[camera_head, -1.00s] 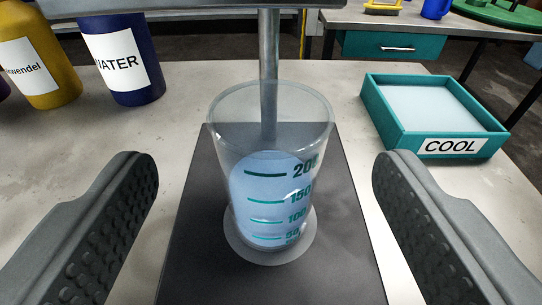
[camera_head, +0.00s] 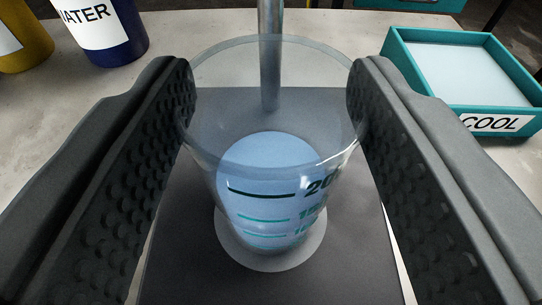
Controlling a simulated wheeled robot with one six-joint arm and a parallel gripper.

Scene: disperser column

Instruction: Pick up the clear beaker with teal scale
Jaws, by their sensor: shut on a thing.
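The clear beaker (camera_head: 271,190) with a teal scale stands upright in the middle of the view and holds a light blue liquid. It is on a pale round disc (camera_head: 270,258) on the dark base plate (camera_head: 190,265). My gripper (camera_head: 272,95) has one textured finger on each side of the beaker. The fingers are shut on its upper wall, touching it near the rim at left and right. The far lower side of the beaker is seen only through the glass and liquid.
A metal column (camera_head: 270,55) rises right behind the beaker. A teal tray marked COOL (camera_head: 497,122) is at the right. A dark blue WATER container (camera_head: 100,30) and a yellow container (camera_head: 22,40) stand at the back left. The pale table is clear between them.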

